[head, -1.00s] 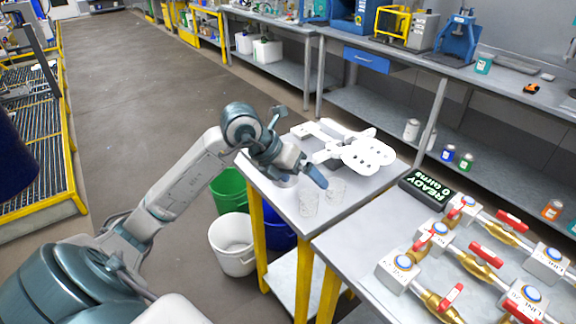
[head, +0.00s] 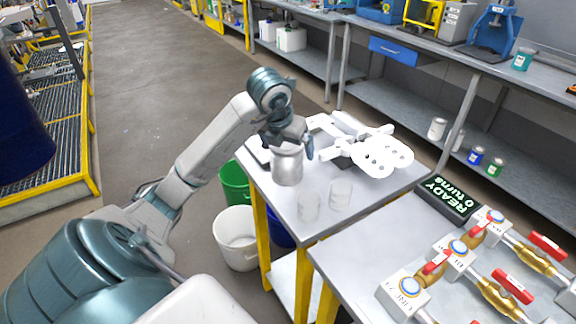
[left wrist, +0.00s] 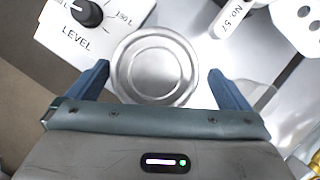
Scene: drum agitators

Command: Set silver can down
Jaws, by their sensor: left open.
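The silver can (head: 287,165) stands upright on the grey table (head: 315,226), near its left edge. My left gripper (head: 290,138) is above and behind the can in the head view. In the left wrist view the can's round lid (left wrist: 155,67) shows between the two blue fingers of my left gripper (left wrist: 165,85). The fingers are spread, with a gap on the right side of the can. My right gripper is not in view.
Two clear beakers (head: 309,206) stand in front of the can. A white device with round holes (head: 382,157) lies behind right. A LEVEL dial box (left wrist: 85,25) is close to the can. Brass valves (head: 498,297) and a READY display (head: 447,198) fill the right table.

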